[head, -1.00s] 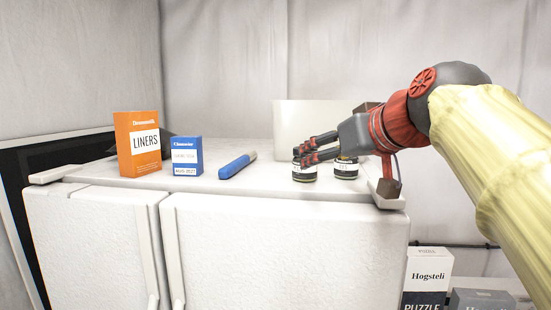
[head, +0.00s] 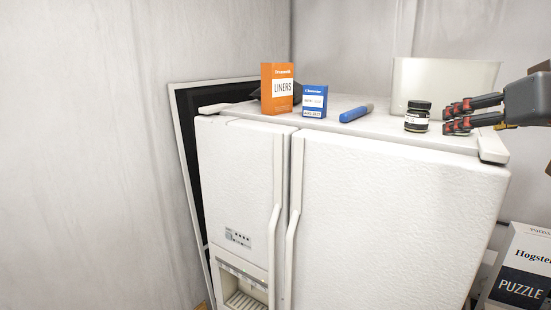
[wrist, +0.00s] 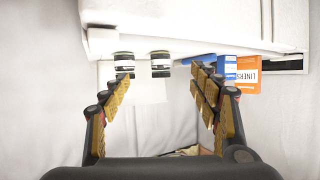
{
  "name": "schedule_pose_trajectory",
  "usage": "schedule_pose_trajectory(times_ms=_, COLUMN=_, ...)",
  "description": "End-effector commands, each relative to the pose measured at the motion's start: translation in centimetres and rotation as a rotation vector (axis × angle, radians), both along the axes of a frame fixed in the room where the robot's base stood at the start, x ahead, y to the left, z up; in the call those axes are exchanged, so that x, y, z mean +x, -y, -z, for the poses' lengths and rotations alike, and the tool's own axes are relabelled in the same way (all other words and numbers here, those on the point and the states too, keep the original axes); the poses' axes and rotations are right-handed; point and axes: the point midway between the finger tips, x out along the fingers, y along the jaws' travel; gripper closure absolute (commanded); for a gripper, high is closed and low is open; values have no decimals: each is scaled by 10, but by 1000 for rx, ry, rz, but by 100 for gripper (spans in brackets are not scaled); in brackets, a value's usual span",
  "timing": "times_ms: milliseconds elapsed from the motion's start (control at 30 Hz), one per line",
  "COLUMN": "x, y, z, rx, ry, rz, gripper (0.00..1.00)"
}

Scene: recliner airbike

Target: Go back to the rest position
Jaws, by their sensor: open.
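My gripper (head: 459,115) is at the right of the head view, over the right end of the white fridge top. It is open, and nothing is between its fingers. In the wrist view my gripper (wrist: 160,90) shows both fingers spread wide. A small dark jar (head: 417,116) with a white label stands just left of the fingertips in the head view. The wrist view shows two jars, one near the left fingertip (wrist: 124,63) and one between the fingers but beyond them (wrist: 161,63). The second jar is hidden in the head view.
A puzzle box (head: 520,270) stands right of the fridge. Open space lies at the left.

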Motion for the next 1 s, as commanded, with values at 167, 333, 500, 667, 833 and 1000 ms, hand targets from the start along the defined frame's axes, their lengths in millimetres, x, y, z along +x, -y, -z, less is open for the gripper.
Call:
schedule_pose_trajectory(times_ms=167, x=-1, y=2, z=2, rx=53, ry=1, rz=30, gripper=38)
schedule_pose_trajectory(times_ms=333, x=-1, y=11, z=32, rx=106, ry=-46, rz=76, gripper=38)
schedule_pose_trajectory(times_ms=500, x=-6, y=19, z=72, rx=151, ry=-111, rz=125, gripper=38)
schedule_pose_trajectory(times_ms=667, x=-15, y=18, z=126, rx=192, ry=-187, rz=162, gripper=38)
schedule_pose_trajectory(times_ms=833, x=-32, y=4, z=207, rx=226, ry=-293, rz=187, gripper=38)
schedule_pose_trajectory(times_ms=1000, x=-62, y=-27, z=319, rx=237, ry=-429, rz=188, gripper=38)
